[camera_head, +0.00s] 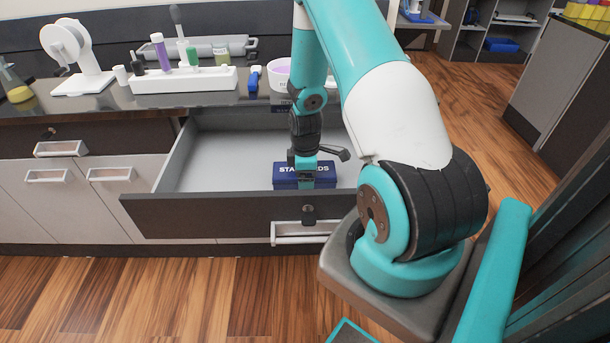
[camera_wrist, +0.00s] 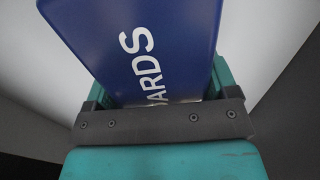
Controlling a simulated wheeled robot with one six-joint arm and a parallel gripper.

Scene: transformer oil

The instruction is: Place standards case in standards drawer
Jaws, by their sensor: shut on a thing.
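The standards case is a dark blue box (camera_head: 285,176) with white lettering, partly hidden behind my gripper. In the head view it is inside the outline of the open standards drawer (camera_head: 225,150), near its front right part. I cannot tell whether it touches the drawer floor. My gripper (camera_head: 306,182) reaches down from above and is shut on the case. In the wrist view the case (camera_wrist: 175,45) fills the space between the two teal fingers (camera_wrist: 160,95), its lettering partly cut off by the gripper.
The drawer's dark front panel (camera_head: 215,216) stands out from the cabinet, and its left part is empty. A dark countertop (camera_head: 100,101) above holds a white rack (camera_head: 185,80) of bottles and a white bowl (camera_head: 279,75). Wooden floor is clear in front.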

